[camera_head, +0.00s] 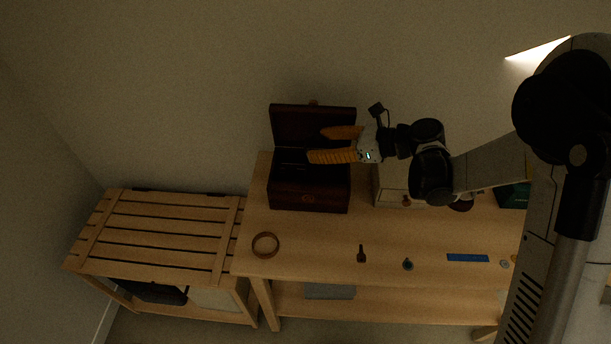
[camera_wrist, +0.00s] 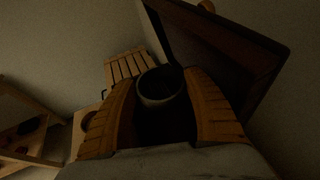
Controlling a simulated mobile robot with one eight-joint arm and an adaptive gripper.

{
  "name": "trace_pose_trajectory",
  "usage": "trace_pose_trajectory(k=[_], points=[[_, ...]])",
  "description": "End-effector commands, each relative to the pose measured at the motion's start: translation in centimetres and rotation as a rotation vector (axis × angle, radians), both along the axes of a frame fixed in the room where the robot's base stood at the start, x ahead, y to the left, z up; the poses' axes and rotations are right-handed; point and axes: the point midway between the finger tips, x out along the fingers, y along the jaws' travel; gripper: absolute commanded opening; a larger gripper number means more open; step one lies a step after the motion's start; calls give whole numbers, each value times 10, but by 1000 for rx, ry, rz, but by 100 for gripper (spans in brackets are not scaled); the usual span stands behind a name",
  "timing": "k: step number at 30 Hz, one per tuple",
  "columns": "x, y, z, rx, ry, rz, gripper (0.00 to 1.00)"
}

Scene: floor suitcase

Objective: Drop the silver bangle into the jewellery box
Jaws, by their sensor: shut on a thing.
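The dark reddish-brown jewellery box (camera_head: 310,197) stands on the wooden table with its lid (camera_head: 312,126) raised at the back. The lid also shows in the wrist view (camera_wrist: 225,45) on the right. My gripper (camera_head: 318,145), with orange fingers, is over the box opening, in front of the lid. In the wrist view my gripper (camera_wrist: 160,80) is shut on the silver bangle (camera_wrist: 160,102), a dull grey ring between the fingertips. I cannot make out the bangle in the head view. The inside of the box is dark.
A brown ring (camera_head: 255,248) lies on the table's front left, with small dark objects and a blue strip (camera_head: 467,258) further right. A white box (camera_head: 388,190) stands right of the jewellery box. A slatted wooden bench (camera_head: 160,235) is at left.

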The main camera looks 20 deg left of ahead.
Motion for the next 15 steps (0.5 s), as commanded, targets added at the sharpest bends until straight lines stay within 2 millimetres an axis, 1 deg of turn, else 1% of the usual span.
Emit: trace_pose_trajectory(k=[9,12,15], points=[[1,0,-39,0,1,-1,35],[0,0,-50,0,1,-1,35],[0,-1,-55,0,1,-1,35]])
